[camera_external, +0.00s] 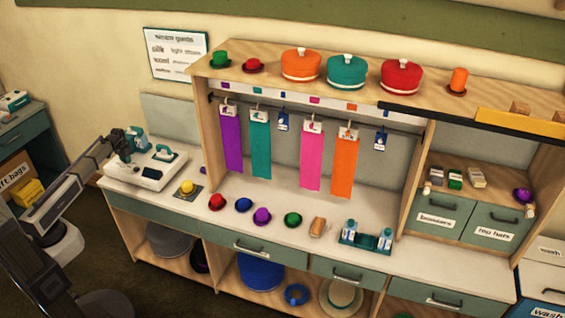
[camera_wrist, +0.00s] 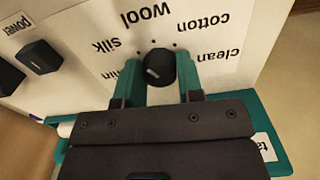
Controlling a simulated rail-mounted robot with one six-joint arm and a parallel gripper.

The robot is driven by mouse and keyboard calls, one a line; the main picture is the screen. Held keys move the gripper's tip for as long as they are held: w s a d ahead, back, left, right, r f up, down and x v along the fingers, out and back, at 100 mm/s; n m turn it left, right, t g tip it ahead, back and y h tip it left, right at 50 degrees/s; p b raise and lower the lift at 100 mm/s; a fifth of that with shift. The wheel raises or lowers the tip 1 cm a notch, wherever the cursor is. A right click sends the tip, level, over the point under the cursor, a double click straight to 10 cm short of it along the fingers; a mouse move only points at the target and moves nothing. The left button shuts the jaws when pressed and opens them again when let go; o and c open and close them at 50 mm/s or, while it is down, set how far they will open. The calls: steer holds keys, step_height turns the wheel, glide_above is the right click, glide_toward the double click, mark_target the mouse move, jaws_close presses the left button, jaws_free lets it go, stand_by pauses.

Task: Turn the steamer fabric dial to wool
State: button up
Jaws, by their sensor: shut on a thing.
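The white steamer (camera_external: 150,170) sits at the left end of the counter, with my gripper (camera_external: 122,158) over its left part. In the wrist view, the black fabric dial (camera_wrist: 158,66) stands between the two teal fingers of my gripper (camera_wrist: 160,72), which is shut on it. Upside-down labels ring the dial: silk at left, wool (camera_wrist: 147,15) at upper left, cotton and clean at right, and one at lower left partly hidden by the finger. A small pale mark shows on the dial's left side; I cannot tell for sure which label it points to.
A black power knob (camera_wrist: 40,57) stands left of the dial in the wrist view. A teal steamer head (camera_external: 166,153) rests on the steamer's right part. A yellow knob-like thing (camera_external: 187,187) lies on a small mat to the right. Small coloured hats stand farther along the counter.

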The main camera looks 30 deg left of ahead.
steer(key=m, duration=0.5)
steer(key=shift+m, duration=0.3)
stand_by(0.4)
steer(key=o, duration=0.9)
step_height(320, 180, up, 11)
steer(key=p, duration=1)
steer(key=shift+f+p, duration=0.1)
steer(key=shift+p, duration=0.3)
